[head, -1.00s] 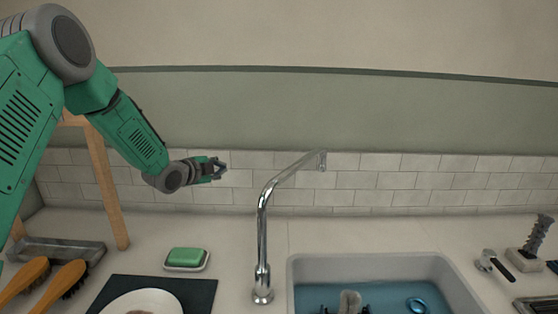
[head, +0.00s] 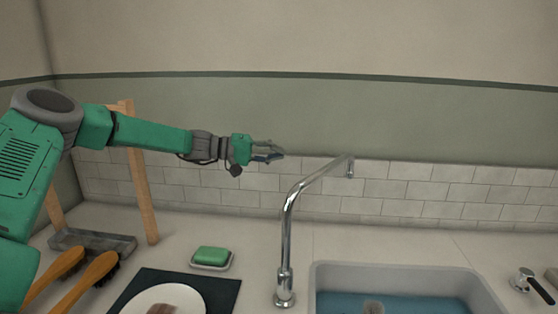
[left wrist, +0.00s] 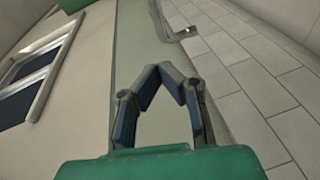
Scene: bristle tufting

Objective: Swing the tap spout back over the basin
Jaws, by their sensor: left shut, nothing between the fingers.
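The chrome tap (head: 287,240) stands on the counter at the left of the basin (head: 400,267). Its spout (head: 318,180) slants up and to the right in the head view, and its downturned tip shows against the wall tiles, beyond the basin's back rim. My left gripper (head: 279,153) is shut and empty, in the air left of the spout tip and apart from it. In the left wrist view, its fingertips (left wrist: 168,70) meet, and a grey piece that looks like the spout (left wrist: 180,30) lies beyond them. My right gripper is out of view.
A green soap bar on a dish (head: 211,257), a white plate (head: 165,300) on a dark mat and wooden-handled brushes (head: 85,278) lie left of the tap. A wooden frame (head: 141,190) stands behind. The basin holds blue water and a grey object (head: 373,306).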

